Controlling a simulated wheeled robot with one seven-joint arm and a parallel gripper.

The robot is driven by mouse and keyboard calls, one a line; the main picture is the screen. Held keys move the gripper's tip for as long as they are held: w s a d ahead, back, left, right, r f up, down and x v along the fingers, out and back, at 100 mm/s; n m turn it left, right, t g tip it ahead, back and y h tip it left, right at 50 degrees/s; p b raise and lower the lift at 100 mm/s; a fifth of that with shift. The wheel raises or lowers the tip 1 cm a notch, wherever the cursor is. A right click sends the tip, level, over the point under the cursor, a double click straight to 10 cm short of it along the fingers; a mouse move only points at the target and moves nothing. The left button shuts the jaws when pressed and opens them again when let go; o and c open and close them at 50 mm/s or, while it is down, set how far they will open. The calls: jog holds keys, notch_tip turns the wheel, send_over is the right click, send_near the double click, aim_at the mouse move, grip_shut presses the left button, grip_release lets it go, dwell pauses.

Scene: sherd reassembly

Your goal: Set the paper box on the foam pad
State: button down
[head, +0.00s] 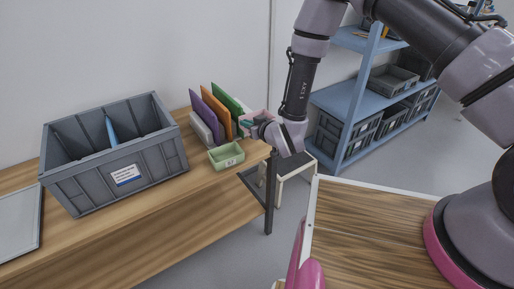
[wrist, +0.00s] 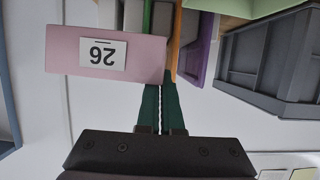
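A pink box (wrist: 140,56) with a white label reading 26, upside down in the wrist view, is at the tips of my gripper (wrist: 167,84). The two dark green fingers are close together and pinch the box near its right end in that view. In the head view the pink box (head: 262,116) shows small beside my gripper (head: 254,124), raised above the right end of the wooden table, partly hidden by my wrist. I take it for the paper box. I cannot pick out a foam pad with certainty in either view.
A large grey crate (head: 150,158) stands on the wooden table (head: 120,240). A pale green box (head: 227,161) and upright purple, orange and green panels (head: 216,112) stand right of it. A grey flat tray (head: 18,228) lies at the left. Blue shelves (head: 352,95) stand behind.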

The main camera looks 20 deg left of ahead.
notch_tip(320, 180, down, 10)
jog(key=shift+r, duration=0.25)
dwell(0.3)
jog(key=c, duration=1.1)
grip_release()
jog(key=shift+f, duration=0.1)
jog(key=shift+d+f, duration=0.15)
jog(key=v, duration=1)
jog(key=shift+s+r, duration=0.25)
jog(key=shift+s, duration=0.1)
